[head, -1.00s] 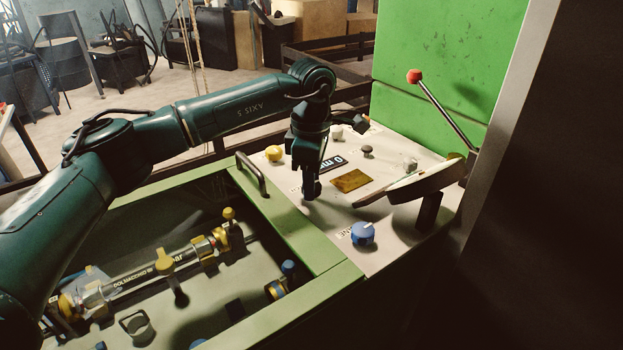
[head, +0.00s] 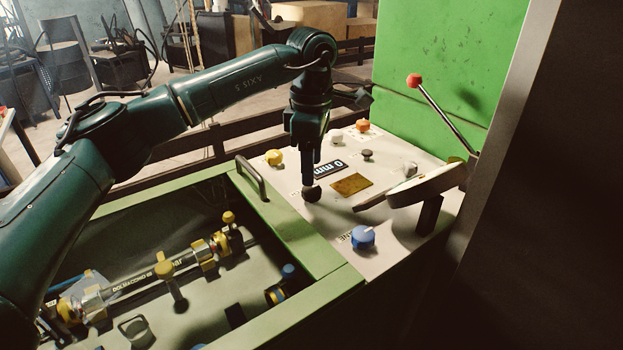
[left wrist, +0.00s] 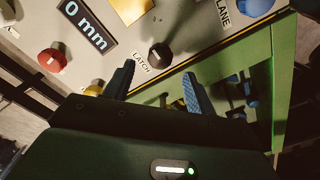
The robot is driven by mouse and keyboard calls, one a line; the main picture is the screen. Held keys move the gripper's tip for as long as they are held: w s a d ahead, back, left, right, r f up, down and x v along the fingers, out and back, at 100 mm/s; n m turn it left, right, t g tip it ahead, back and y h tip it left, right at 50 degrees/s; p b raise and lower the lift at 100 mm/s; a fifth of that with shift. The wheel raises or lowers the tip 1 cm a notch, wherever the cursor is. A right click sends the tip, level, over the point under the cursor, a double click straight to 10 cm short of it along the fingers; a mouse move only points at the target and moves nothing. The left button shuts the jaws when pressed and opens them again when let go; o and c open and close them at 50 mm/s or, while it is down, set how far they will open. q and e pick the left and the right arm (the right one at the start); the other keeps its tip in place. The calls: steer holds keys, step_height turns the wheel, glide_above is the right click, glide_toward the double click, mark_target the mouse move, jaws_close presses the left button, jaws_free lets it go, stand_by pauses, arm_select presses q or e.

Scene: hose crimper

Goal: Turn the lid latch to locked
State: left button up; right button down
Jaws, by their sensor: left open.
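The lid latch is a round black knob on the pale control panel, with the word LATCH printed beside it in the left wrist view (left wrist: 159,55). In the head view the knob (head: 312,194) sits near the panel's left edge, under my left gripper (head: 308,178). The left gripper is open and points down. In the left wrist view the knob is beyond the fingertips (left wrist: 156,80), between their lines, with no finger seen closed on it. Which way the knob is turned I cannot tell. My right gripper is out of view.
A blue knob (head: 362,237), a yellow knob (head: 274,157), a red-orange knob (head: 362,125) and a 0 mm display (head: 330,168) share the panel. A red-tipped lever (head: 414,80) stands at right. The green-framed bay's handle (head: 251,178) is at left.

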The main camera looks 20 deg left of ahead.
arm_select(q)
step_height(320, 180, up, 8)
steer(key=shift+f, duration=0.1)
stand_by(0.4)
